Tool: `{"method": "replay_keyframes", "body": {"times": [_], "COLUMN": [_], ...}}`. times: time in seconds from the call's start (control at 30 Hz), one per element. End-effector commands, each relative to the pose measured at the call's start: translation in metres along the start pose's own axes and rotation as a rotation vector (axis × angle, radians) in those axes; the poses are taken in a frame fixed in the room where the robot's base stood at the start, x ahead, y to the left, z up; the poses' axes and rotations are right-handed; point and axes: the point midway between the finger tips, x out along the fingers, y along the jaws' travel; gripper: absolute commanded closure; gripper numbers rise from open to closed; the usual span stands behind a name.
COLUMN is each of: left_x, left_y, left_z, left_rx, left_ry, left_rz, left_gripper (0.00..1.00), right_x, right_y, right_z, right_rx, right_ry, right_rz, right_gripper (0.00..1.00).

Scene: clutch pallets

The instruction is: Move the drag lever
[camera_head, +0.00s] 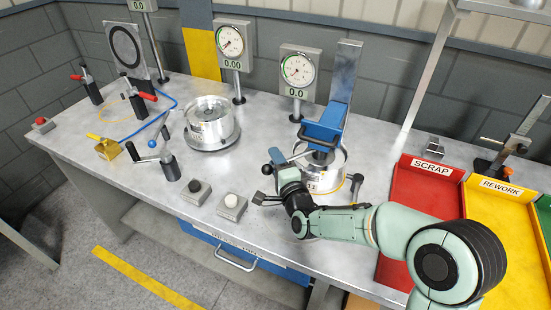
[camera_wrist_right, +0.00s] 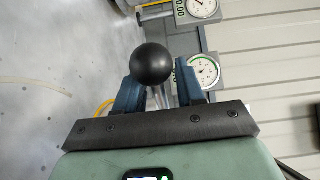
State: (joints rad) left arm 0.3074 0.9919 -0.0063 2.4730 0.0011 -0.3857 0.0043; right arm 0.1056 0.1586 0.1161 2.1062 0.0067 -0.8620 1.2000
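A lever with a black ball knob (camera_head: 267,169) stands at the front left of the clutch drum (camera_head: 334,172) under the blue clamp; I take it for the drag lever. My right gripper (camera_head: 272,163) is at this knob. In the right wrist view, the black ball (camera_wrist_right: 152,64) sits between the two blue fingers of my right gripper (camera_wrist_right: 160,80). The fingers are apart, with a narrow gap visible at the ball's right side; contact on the left cannot be told. Part of the metal rod shows below the ball. My left gripper is not in view.
Another black-knobbed lever (camera_head: 357,179) stands right of the drum. A second drum (camera_head: 210,122), a small lever stand (camera_head: 168,163) and two button boxes (camera_head: 232,206) are to the left. Red scrap (camera_head: 412,210) and yellow rework trays (camera_head: 496,215) lie right. Dial gauges (camera_head: 298,70) stand behind.

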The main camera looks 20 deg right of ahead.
Motion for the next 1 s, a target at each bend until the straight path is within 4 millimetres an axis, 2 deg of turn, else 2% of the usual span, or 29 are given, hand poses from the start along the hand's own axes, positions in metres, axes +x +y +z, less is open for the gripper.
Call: {"method": "replay_keyframes", "body": {"times": [0.33, 0.37, 0.4, 0.47, 0.77, 1.0], "left_x": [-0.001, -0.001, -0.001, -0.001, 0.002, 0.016], "left_y": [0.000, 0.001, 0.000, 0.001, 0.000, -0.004], "left_z": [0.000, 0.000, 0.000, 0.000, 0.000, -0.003], "left_rx": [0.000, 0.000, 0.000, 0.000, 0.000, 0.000], "left_ry": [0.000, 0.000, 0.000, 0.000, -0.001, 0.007], "left_rz": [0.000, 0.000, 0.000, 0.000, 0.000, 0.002], "left_gripper": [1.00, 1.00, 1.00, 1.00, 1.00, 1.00], "right_x": [0.005, 0.005, 0.004, 0.004, 0.003, -0.006], "right_y": [0.000, 0.000, 0.000, 0.000, 0.001, 0.003], "right_z": [0.000, 0.000, 0.000, 0.000, 0.000, -0.003], "right_rx": [-0.001, -0.001, -0.001, -0.001, -0.001, -0.005], "right_ry": [0.000, 0.000, 0.000, 0.000, -0.007, -0.067], "right_rz": [0.000, 0.000, 0.000, 0.000, 0.000, -0.001], "right_gripper": [0.62, 0.68, 0.81, 1.00, 1.00, 1.00]}}
